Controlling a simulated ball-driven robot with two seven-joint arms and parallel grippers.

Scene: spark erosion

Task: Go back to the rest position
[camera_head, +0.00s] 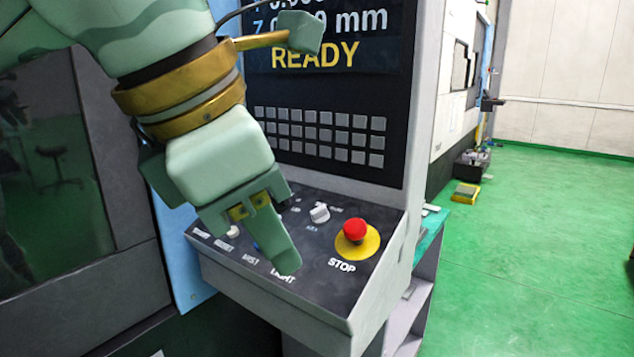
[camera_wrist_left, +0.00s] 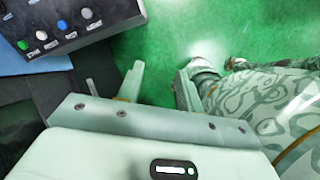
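My left gripper (camera_head: 272,240) hangs over the machine's control panel (camera_head: 318,262) in the head view, pointing down. It hides part of the panel's buttons and labels. In the left wrist view the two fingers (camera_wrist_left: 160,78) are apart with nothing between them, over green floor. There the panel (camera_wrist_left: 104,14) lies at upper left, clear of the fingers. My right gripper is in neither view.
A red stop button (camera_head: 355,230) on a yellow disc and a white knob (camera_head: 320,213) stand up from the panel. The screen (camera_head: 370,52) above reads READY. Green floor (camera_head: 540,240) to the right is open. A dark machine door (camera_head: 60,190) stands at left.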

